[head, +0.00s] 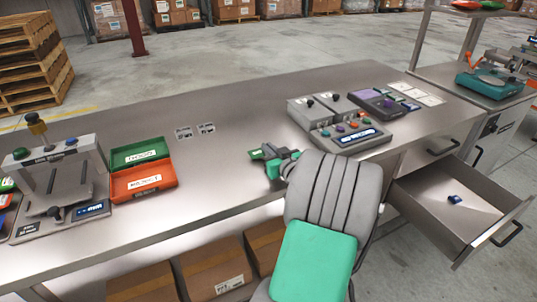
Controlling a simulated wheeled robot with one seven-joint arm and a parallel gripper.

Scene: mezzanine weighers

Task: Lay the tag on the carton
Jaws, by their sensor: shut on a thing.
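My gripper (268,156) is low over the middle of the steel bench, its green and dark fingers pointing left. It is shut on a small bright green piece with a pale mark (256,154), which looks like the tag. I cannot tell whether the piece touches the bench top. Brown cartons stand under the bench front: one with a white label (215,268), one at left (145,284) and one at right (264,243), partly hidden by my arm. Which carton the task means is not clear.
Green (140,152) and orange (143,180) trays sit beside a weigher (60,175) at left. A control console (350,134) stands right of my gripper. An open drawer (470,218) with a small blue item (455,199) juts out at right. The bench middle is mostly clear.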

